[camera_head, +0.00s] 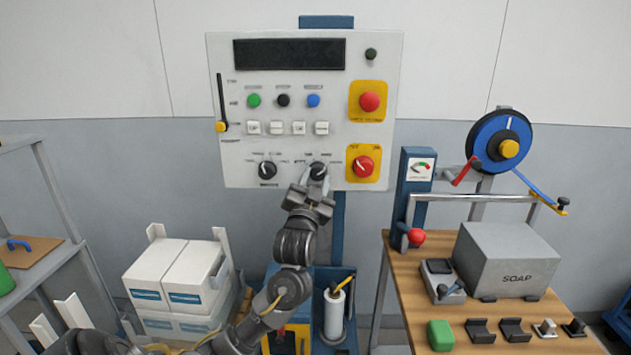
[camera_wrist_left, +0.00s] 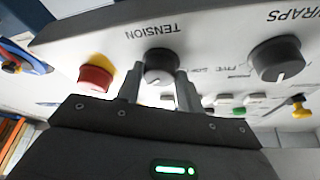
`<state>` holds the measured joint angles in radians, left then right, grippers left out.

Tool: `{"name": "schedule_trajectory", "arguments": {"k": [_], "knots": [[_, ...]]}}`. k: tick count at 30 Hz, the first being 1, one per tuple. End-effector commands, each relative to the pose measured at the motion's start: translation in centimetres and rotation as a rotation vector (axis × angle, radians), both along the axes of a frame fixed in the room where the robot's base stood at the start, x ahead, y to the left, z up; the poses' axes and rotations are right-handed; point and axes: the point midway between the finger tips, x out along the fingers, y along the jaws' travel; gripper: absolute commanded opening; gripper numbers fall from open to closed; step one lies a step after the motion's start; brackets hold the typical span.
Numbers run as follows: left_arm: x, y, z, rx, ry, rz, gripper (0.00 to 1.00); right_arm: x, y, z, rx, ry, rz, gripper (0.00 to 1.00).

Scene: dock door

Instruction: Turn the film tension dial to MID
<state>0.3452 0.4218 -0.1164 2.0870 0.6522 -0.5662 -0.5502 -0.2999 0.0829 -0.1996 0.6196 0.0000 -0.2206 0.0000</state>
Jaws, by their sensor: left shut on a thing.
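The film tension dial (camera_head: 318,169) is a round black knob, at the lower middle of the light grey control panel (camera_head: 225,160). In the left wrist view the dial (camera_wrist_left: 161,64) sits under the upside-down word TENSION. My left gripper (camera_head: 314,187) reaches up to it from below. In the wrist view the left gripper (camera_wrist_left: 160,82) has one finger on each side of the dial and is shut on it. The small position labels around the dial are too blurred to read surely, and I cannot tell its setting. My right gripper is not in view.
A similar black wraps dial (camera_head: 267,170) is close on the left, and a red knob on a yellow plate (camera_head: 363,167) close on the right. Buttons and a slider (camera_head: 222,126) are above. A bench (camera_head: 400,290) with a SOAP box (camera_head: 507,262) stands right; white cartons (camera_head: 175,275) stand left.

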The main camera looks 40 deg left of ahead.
Motion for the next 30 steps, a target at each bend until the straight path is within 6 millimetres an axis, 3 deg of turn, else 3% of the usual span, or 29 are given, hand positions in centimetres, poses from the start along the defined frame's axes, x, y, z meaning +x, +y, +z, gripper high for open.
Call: {"name": "schedule_trajectory", "arguments": {"k": [30], "knots": [[0.7,-0.98,-0.04,-0.735,-0.554,-0.002,0.14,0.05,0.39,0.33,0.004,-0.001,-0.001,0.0]]}}
